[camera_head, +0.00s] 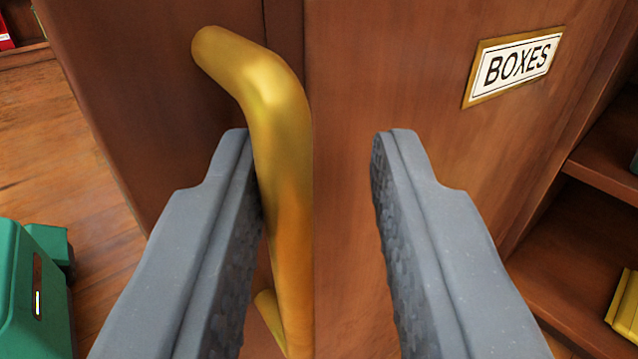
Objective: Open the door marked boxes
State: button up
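A brown wooden door (380,60) fills the middle of the view. A gold-framed plate reading "BOXES" (515,66) is fixed on it at the upper right. A brass bar handle (280,170) stands upright on the door, bending back to the wood at its top and near the bottom edge. My gripper (312,150) is open, with its two grey fingers spread. The handle is between the fingers, close against or touching the left finger. A clear gap separates the handle from the right finger.
Open shelves (590,240) are at the right, with a yellow object (625,305) on one. A green object (30,290) is at the lower left. Wooden floor (60,150) shows at the left, with a red item (5,35) at the upper left.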

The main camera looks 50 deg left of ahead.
jog(key=shift+s+d, duration=0.1)
jog(key=b+v, duration=0.2)
jog(key=v, duration=0.5)
jog(key=shift+b, duration=0.35)
dwell(0.6)
jog(key=shift+s+d, duration=0.1)
dwell(0.3)
